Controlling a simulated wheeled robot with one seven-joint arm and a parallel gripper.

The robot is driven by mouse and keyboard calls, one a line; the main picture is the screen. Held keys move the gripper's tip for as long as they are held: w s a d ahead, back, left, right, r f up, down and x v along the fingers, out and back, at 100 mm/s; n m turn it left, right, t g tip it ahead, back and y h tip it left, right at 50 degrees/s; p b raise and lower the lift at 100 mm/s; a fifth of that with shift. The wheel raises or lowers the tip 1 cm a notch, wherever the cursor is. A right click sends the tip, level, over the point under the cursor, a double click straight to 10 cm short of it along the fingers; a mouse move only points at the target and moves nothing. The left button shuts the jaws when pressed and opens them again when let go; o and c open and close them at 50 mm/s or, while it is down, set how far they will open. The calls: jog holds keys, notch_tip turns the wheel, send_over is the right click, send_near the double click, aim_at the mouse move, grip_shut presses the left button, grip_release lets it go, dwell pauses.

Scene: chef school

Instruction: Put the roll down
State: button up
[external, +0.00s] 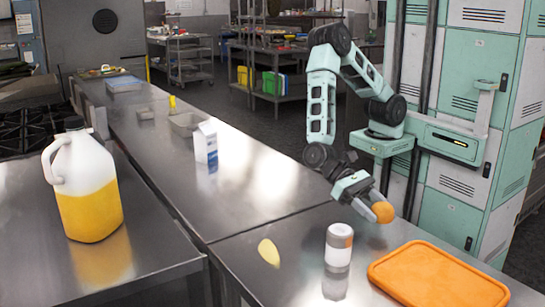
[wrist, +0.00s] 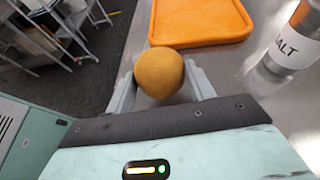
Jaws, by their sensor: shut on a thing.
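The roll (external: 383,212) is a round orange-brown bun. My gripper (external: 378,204) is shut on it, above the steel table (external: 290,225) near its far right edge. In the wrist view the roll (wrist: 160,72) sits between the two fingers of my gripper (wrist: 160,85). I cannot tell exactly how high the roll is above the table.
An orange tray (external: 440,275) lies flat at the front right. A salt shaker (external: 339,245) stands upright left of the tray. A yellow wedge-like piece (external: 269,252) lies further left. A milk carton (external: 205,141) and a jug (external: 85,185) stand further away on the left.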

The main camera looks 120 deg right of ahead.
aim_at(373, 228)
jog(key=shift+f, duration=1.7)
jog(key=shift+f, duration=0.15)
jog(key=o, duration=1)
jog(key=shift+c, duration=0.2)
